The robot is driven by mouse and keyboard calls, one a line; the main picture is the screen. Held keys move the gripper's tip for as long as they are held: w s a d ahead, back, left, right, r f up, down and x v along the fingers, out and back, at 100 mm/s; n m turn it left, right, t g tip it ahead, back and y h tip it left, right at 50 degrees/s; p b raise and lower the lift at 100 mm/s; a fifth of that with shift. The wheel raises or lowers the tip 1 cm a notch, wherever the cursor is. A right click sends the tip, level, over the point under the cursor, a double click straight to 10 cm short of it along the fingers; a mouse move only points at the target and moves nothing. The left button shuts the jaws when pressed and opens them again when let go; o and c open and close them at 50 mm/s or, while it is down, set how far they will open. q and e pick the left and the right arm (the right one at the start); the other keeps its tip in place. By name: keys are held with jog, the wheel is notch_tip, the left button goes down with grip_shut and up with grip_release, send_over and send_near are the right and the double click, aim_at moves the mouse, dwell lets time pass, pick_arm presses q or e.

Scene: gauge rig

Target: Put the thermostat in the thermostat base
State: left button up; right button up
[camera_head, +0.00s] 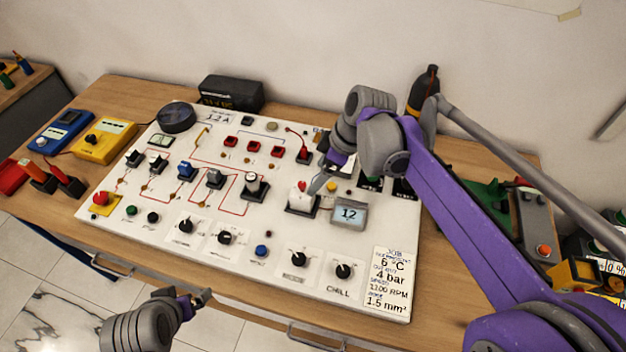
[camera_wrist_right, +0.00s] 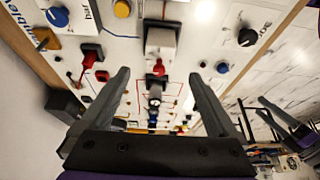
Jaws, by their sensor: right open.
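A grey unit with a lit screen reading 12 (camera_head: 348,213) sits on the right part of the white panel and looks like the thermostat. Left of it stands a white block with a red top (camera_head: 301,200). I cannot tell which part is the thermostat base. My right gripper (camera_head: 322,183) is over the panel beside the white block, partly hidden by its own arm. In the right wrist view its fingers (camera_wrist_right: 165,100) are wide apart and empty, with a pale box (camera_wrist_right: 161,42) beyond them. My left gripper (camera_head: 197,300) is low in front of the table; its jaws are unclear.
The white panel (camera_head: 120,215) carries several knobs, switches and red wires. A yellow meter (camera_head: 103,140) and a blue meter (camera_head: 62,131) lie at the left. A black box (camera_head: 231,92) and a dark bottle (camera_head: 422,90) stand behind. A grey box with an orange button (camera_head: 540,222) is at the right.

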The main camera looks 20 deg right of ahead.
jog(key=s+f+m+t+h, duration=0.1)
jog(key=s+f+m, duration=0.1)
jog(key=s, duration=0.3)
jog(key=s+f+m+t+h, duration=0.1)
jog(key=s+f+m, duration=0.2)
jog(key=s+m, duration=0.2)
jog(key=s+d+f+m+t+h, duration=0.1)
jog(key=s+f+m, duration=0.1)
jog(key=s+m, duration=0.2)
jog(key=shift+s+d+f+h, duration=0.1)
jog(key=shift+s+f+h, duration=0.1)
jog(key=shift+s, duration=0.5)
jog(key=shift+s+f+h, duration=0.1)
jog(key=shift+s+f, duration=0.05)
jog(key=shift+s, duration=0.55)
dwell(0.5)
